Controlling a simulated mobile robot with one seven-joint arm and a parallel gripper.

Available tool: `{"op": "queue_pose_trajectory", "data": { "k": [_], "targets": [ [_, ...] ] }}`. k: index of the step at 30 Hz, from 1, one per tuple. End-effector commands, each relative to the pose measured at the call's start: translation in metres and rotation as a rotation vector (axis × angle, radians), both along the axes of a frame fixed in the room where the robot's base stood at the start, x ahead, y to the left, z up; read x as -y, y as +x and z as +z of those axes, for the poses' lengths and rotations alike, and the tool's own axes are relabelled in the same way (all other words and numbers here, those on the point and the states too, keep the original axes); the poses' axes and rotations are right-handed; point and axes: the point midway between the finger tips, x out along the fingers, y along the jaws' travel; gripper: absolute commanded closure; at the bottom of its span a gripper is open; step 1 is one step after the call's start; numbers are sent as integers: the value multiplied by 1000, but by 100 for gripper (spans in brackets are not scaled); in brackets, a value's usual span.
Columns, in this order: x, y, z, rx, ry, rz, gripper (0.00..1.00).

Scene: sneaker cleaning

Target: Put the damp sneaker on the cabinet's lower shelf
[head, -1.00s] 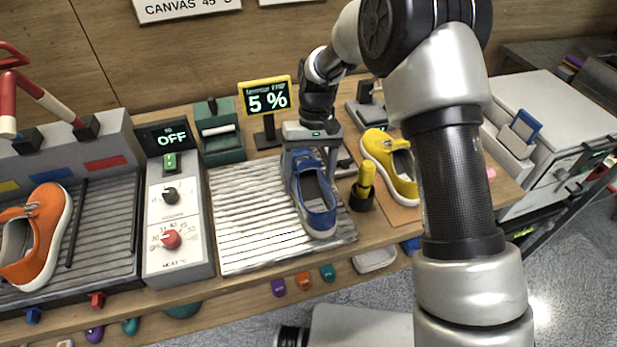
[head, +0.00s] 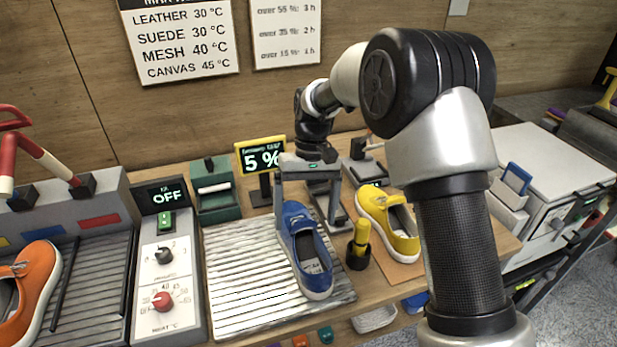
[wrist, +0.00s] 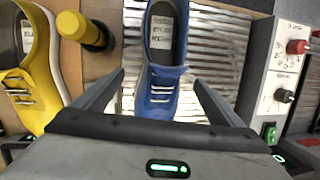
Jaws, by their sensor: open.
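A blue sneaker (head: 301,246) lies on the ridged silver mat (head: 240,285), laces end away from me. My gripper (head: 308,212) is open above its laced end, one finger to each side. In the wrist view the laced front of the blue sneaker (wrist: 160,88) shows between the spread fingers (wrist: 160,76), with no clear grip. A yellow sneaker (head: 390,222) lies on a brown pad to the right. An orange sneaker (head: 32,290) is on the dark ribbed rack at left. I cannot tell by look which is damp. No open cabinet shelf is clearly seen.
A yellow-framed display (head: 262,156) reads 5 % behind the mat. A control box (head: 165,290) reading OFF stands left of the mat. A yellow-handled tool (head: 359,245) stands upright close right of the blue sneaker. A white box-like unit (head: 545,165) is at the right.

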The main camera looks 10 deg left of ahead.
Motion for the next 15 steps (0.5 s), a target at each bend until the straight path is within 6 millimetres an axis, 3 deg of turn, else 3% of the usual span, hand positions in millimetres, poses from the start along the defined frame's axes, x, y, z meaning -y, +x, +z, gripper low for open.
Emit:
{"op": "queue_pose_trajectory", "data": {
  "k": [6, 15],
  "targets": [
    [2, 16, 54, 4, 1, -2, 9],
    [4, 28, 95, 1, 0, -1, 9]
  ]
}}
